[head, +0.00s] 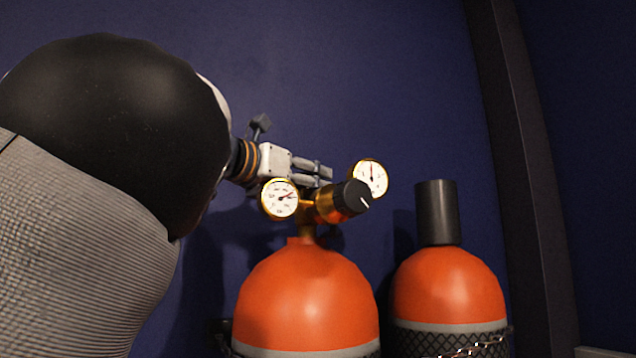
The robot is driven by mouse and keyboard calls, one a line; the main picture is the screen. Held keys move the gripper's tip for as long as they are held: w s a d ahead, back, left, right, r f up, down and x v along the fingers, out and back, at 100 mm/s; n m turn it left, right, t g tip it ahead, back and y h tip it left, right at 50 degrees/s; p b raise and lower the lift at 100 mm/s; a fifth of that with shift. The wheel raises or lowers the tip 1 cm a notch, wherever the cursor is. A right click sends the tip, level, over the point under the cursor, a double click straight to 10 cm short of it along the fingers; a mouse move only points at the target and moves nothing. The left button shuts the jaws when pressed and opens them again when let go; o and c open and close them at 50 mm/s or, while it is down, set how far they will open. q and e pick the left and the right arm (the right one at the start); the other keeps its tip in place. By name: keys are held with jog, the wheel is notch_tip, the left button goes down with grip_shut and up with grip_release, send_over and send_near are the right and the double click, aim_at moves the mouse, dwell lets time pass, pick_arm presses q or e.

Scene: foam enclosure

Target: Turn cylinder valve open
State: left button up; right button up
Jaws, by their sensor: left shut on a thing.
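An orange gas cylinder (305,295) stands upright in the lower middle of the head view. On its top is a brass valve and regulator (322,207) with a black knob (351,197) that has a white mark. Two round gauges sit on it, a left gauge (280,198) and a right gauge (370,178). My left gripper (322,175) reaches in from the left behind the left gauge. Its fingers are shut on a part of the valve behind the regulator, and the contact is mostly hidden. My right gripper is not in view.
A second orange cylinder (448,285) with a black cap (437,212) stands close on the right. A dark blue wall (370,70) is behind, with a dark vertical post (525,170) at right. Netting and a chain cross the second cylinder low down.

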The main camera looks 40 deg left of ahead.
pick_arm(q)
jog(key=o, duration=1.2)
jog(key=s, duration=1.2)
